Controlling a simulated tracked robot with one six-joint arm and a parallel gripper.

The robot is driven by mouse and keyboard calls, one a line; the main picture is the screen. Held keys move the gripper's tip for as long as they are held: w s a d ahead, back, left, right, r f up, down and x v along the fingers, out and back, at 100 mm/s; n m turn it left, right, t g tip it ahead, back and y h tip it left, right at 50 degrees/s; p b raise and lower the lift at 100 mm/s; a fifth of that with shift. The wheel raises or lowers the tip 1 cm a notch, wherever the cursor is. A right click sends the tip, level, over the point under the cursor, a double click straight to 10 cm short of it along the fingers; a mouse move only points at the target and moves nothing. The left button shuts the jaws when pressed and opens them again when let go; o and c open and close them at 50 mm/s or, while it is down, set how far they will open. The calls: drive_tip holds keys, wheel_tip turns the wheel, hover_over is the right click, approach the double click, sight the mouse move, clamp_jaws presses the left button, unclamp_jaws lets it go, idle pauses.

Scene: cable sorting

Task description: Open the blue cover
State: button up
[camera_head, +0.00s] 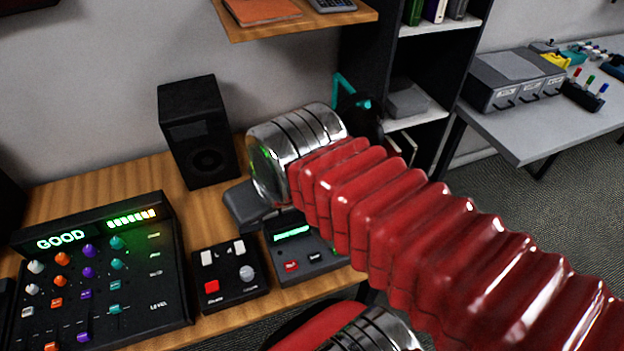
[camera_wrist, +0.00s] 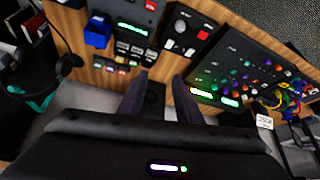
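A small bright blue piece (camera_wrist: 98,31), which looks like the blue cover, shows at the upper left in the wrist view, beside a black device with a green display (camera_wrist: 132,28). Whether it is open or closed is too small to tell. My gripper (camera_wrist: 160,79) has its two dark fingers apart with nothing held between them. The blue piece lies left of and beyond the fingertips, apart from them. In the head view my red arm and its chrome end hide that part of the desk, and I see no blue cover there.
A black speaker (camera_head: 197,132) stands at the back of the wooden desk. A mixing panel (camera_head: 100,275) reads GOOD, with a small button box (camera_head: 230,275) and the green-display device (camera_head: 302,247) to its right. Headphones (camera_wrist: 66,62) hang at the left. A shelf (camera_head: 300,22) overhangs.

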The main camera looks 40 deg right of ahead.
drive_tip(key=shift+o, duration=0.5)
drive_tip(key=w+d+f+m+g, duration=0.2)
drive_tip(key=w+d+g, duration=0.1)
drive_tip(key=w+d, duration=0.7)
drive_tip(key=w+d+f+g, duration=0.1)
drive_tip(key=w+d+f, duration=0.2)
drive_tip(key=d, duration=0.3)
drive_tip(key=w+d+f+g, duration=0.1)
drive_tip(key=w+d+f, duration=0.2)
drive_tip(key=d+f, duration=0.2)
drive_tip(key=shift+w+d+f+m+g, duration=0.2)
drive_tip(key=shift+d+m+g, duration=0.15)
drive_tip(key=shift+d, duration=0.7)
drive_tip(key=shift+f, duration=0.1)
wheel_tip(320, 180, down, 14)
drive_tip(key=shift+r, duration=0.2)
clamp_jaws()
